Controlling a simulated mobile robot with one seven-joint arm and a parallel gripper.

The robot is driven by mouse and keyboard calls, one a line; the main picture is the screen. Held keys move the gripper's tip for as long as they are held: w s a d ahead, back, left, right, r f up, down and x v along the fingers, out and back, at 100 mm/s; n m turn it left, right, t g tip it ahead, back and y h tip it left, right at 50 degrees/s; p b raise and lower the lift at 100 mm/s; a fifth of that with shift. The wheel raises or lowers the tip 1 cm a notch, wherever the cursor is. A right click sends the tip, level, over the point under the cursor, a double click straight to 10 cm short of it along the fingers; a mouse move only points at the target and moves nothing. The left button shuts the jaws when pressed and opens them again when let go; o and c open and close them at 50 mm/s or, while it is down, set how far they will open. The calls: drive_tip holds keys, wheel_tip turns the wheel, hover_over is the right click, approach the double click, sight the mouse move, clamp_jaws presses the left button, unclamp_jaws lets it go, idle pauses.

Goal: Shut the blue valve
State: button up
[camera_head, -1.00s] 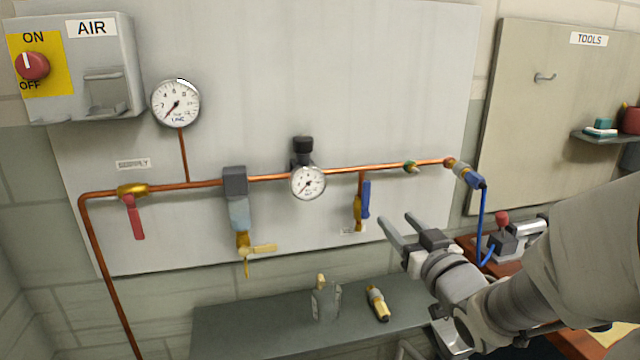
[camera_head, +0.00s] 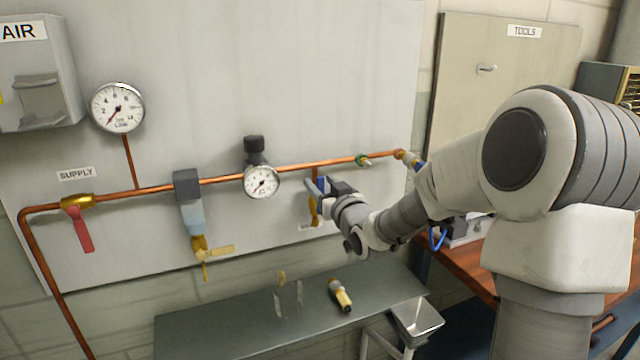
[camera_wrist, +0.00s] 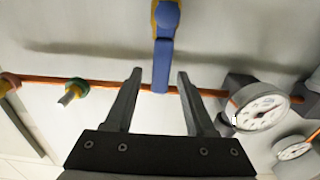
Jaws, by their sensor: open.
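The blue valve has a yellow body (camera_head: 314,212) on a short drop below the copper pipe. Its blue lever (camera_head: 322,183) is partly hidden by my gripper (camera_head: 328,187) in the head view. In the wrist view the blue lever (camera_wrist: 162,62) lies in line with the drop, its free end over the pipe. My gripper (camera_wrist: 160,75) is open, with one finger on each side of the lever's free end. A gap shows on both sides of the lever. I cannot tell how deep the fingers are along it.
The copper pipe (camera_head: 222,180) also carries a red-handled valve (camera_head: 80,222), a filter unit (camera_head: 190,205) and a gauge (camera_head: 262,182). A green-collared fitting (camera_head: 362,160) is right of the blue valve. A grey shelf (camera_head: 220,325) below bears a yellow-black fitting (camera_head: 341,296).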

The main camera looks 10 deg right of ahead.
drive_tip(key=shift+w+a, duration=0.1)
drive_tip(key=shift+w, duration=0.25)
drive_tip(key=shift+c, duration=0.3)
clamp_jaws()
idle(1.0)
